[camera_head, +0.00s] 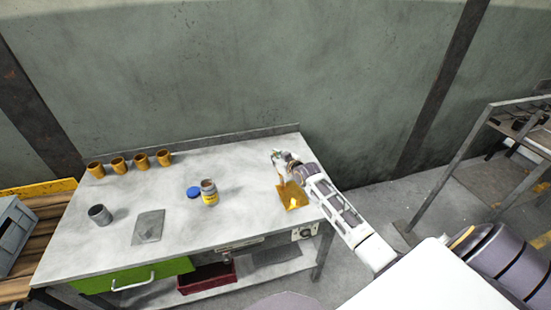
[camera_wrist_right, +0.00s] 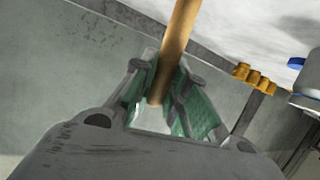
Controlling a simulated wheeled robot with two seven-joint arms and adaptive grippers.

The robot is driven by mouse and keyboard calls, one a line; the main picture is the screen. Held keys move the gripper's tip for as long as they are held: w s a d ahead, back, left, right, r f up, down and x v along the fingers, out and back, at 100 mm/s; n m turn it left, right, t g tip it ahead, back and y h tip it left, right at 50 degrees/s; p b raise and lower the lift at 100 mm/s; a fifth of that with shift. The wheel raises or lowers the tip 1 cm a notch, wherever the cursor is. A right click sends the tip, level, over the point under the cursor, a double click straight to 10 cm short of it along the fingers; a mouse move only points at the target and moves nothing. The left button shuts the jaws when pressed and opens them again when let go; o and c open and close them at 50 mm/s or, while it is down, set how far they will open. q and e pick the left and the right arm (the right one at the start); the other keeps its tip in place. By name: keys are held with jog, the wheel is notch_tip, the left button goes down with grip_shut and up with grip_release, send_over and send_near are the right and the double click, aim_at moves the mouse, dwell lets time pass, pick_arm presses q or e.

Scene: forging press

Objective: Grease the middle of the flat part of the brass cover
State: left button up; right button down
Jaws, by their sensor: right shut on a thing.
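The brass cover (camera_head: 297,200) is a shiny golden plate lying on the right part of the workbench. My right gripper (camera_head: 281,160) is just behind it, over the bench's back right area. In the right wrist view the gripper (camera_wrist_right: 168,100) is shut on a round wooden handle (camera_wrist_right: 182,35) between its green finger pads. The far end of the handle is out of that view, and I cannot tell whether its tip touches the cover. An open jar with a yellow label (camera_head: 209,193) stands left of the cover. My left gripper is not in view.
A blue lid (camera_head: 193,191) lies beside the jar. Several brass cups (camera_head: 118,165) stand in a row at the back left. A grey cup (camera_head: 100,215) and a flat grey plate (camera_head: 148,227) are at the front left.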

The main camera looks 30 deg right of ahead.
jog(key=shift+s, duration=0.15)
jog(key=shift+s+a+p, duration=0.15)
jog(key=shift+s+p, duration=0.55)
jog(key=shift+p, duration=0.05)
jog(key=shift+f, duration=0.1)
jog(key=shift+w, duration=0.4)
dwell(0.5)
jog(key=shift+r+p, duration=1.65)
jog(key=shift+p, duration=0.1)
